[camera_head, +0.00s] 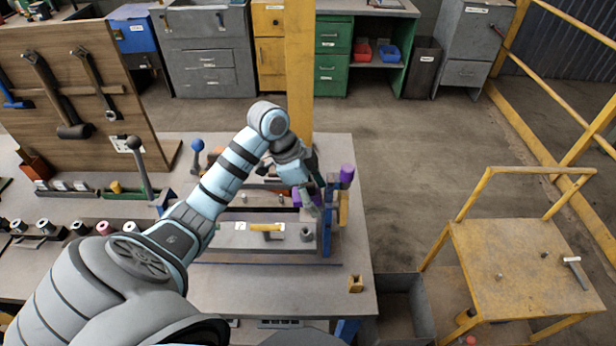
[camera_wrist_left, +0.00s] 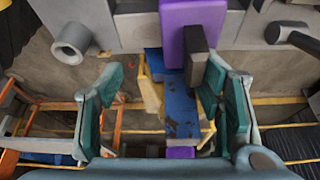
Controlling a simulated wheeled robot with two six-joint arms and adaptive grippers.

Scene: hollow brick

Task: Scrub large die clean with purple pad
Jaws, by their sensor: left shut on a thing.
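A purple pad (camera_head: 303,197) with a dark grip is at the tip of my left gripper (camera_head: 306,187) in the head view. In the left wrist view the pad (camera_wrist_left: 185,25) fills the top middle, just beyond the teal fingers of my left gripper (camera_wrist_left: 163,88). The dark grip lies by the right finger; a gap shows at the left finger. My left gripper is shut on the pad, though the contact is partly unclear. I cannot tell for certain which part is the large die. A grey hollow cylinder (camera_head: 307,234) stands on a grey block (camera_head: 284,238). My right gripper is not in view.
A blue post (camera_head: 327,226) stands close to the gripper, with a second purple piece (camera_head: 347,173) near its top. A yellow-handled tool (camera_head: 265,229) lies on the block. A yellow stand (camera_head: 515,260) is at right.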

